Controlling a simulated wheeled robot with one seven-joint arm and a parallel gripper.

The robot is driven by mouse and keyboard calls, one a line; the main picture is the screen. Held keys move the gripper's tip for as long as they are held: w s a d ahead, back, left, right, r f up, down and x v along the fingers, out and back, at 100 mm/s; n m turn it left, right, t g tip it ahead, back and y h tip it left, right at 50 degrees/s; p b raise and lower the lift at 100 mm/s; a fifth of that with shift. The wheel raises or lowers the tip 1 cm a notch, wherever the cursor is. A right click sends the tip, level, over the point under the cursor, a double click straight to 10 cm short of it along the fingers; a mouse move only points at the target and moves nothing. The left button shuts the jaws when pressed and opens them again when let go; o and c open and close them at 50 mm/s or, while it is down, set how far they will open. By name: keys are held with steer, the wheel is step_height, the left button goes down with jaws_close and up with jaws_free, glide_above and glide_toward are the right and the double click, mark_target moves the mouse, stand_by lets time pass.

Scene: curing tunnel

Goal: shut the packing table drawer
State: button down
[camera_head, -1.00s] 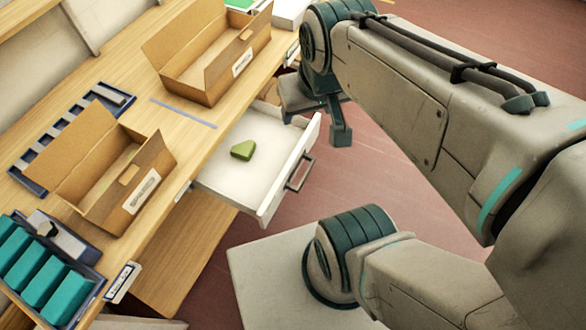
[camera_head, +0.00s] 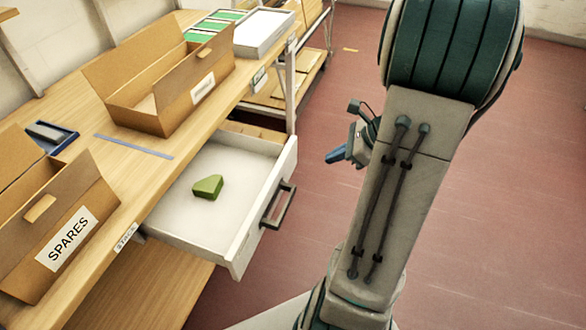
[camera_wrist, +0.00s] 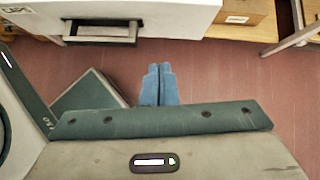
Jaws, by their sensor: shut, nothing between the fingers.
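The packing table drawer (camera_head: 242,229) stands pulled out from under the wooden table top, with a pale front and a dark bar handle (camera_head: 278,205). A green block (camera_head: 207,187) lies inside it. My gripper (camera_head: 336,155) is to the right of the drawer front, apart from it, with blue fingers. In the wrist view the fingers (camera_wrist: 159,84) are together and empty. The drawer front (camera_wrist: 185,14) and its handle (camera_wrist: 100,33) show beyond them at the top of that view, with floor showing between.
On the table (camera_head: 117,171) stand a cardboard box marked SPARES (camera_head: 42,210), another open cardboard box (camera_head: 190,118), a blue tray (camera_head: 66,142) and a white tray (camera_head: 262,30). A table leg (camera_head: 290,90) rises behind the drawer. Red floor (camera_head: 490,200) is open on the right.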

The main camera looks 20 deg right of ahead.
step_height(320, 180, down, 2)
steer(key=d+m, duration=0.2)
steer(key=b, duration=0.2)
glide_toward(289, 170)
steer(key=shift+t, duration=0.3)
steer(key=x, duration=0.5)
steer(key=shift+a+f, duration=0.15)
steer(key=shift+f, duration=0.35)
steer(key=shift+a, duration=0.1)
steer(key=shift+w, duration=0.1)
